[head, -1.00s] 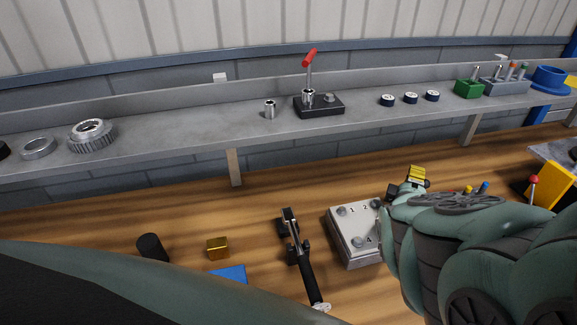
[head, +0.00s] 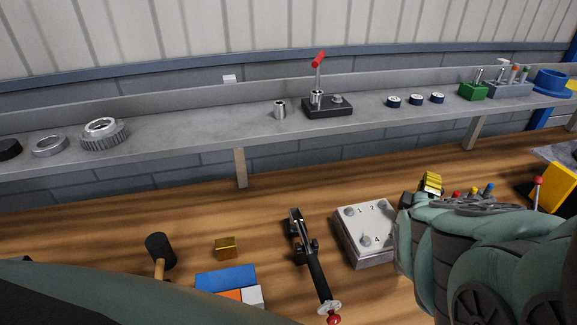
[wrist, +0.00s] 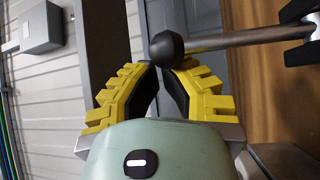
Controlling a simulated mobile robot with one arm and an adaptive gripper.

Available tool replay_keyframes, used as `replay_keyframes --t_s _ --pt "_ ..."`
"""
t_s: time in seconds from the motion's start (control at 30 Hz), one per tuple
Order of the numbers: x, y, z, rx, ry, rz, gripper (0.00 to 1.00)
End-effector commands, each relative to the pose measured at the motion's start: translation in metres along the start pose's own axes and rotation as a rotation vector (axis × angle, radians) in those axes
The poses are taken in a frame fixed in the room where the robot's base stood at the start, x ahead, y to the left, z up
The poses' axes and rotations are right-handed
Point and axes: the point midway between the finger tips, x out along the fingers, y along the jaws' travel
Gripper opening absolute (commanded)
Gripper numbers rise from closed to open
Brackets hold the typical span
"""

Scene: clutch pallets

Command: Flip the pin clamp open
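In the wrist view, a metal lever rod (wrist: 235,39) with a black ball knob (wrist: 166,48) runs in from black bracket parts (wrist: 300,30) at the upper right; it looks like the pin clamp's lever. My gripper (wrist: 163,68) has yellow fingers with black pads, tips close together. The knob is right at the tips and overlaps the right one; whether they hold it cannot be told. In the head view, my gripper's yellow finger (head: 431,183) shows past the grey numbered plate (head: 366,232). My arm hides the plate's right side and the lever there.
A black toggle clamp (head: 312,262) with a red tip lies left of the plate. A hammer (head: 160,250), a brass block (head: 225,247) and a blue block (head: 226,279) are farther left. A grey shelf (head: 200,118) with parts runs along the back. Coloured pegs (head: 475,193) stand right.

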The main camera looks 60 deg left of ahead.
Motion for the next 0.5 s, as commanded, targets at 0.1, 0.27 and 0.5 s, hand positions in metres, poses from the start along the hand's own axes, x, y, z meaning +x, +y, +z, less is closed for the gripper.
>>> replay_keyframes --t_s 0.1,0.27,0.5 --pt "-0.0021 0.0012 0.0044 0.020 -0.004 0.027 0.00" --pt "-0.0058 0.0021 0.0068 0.048 -0.003 0.058 0.00" --pt "-0.0099 0.0037 0.0106 0.079 -0.004 0.097 0.00"
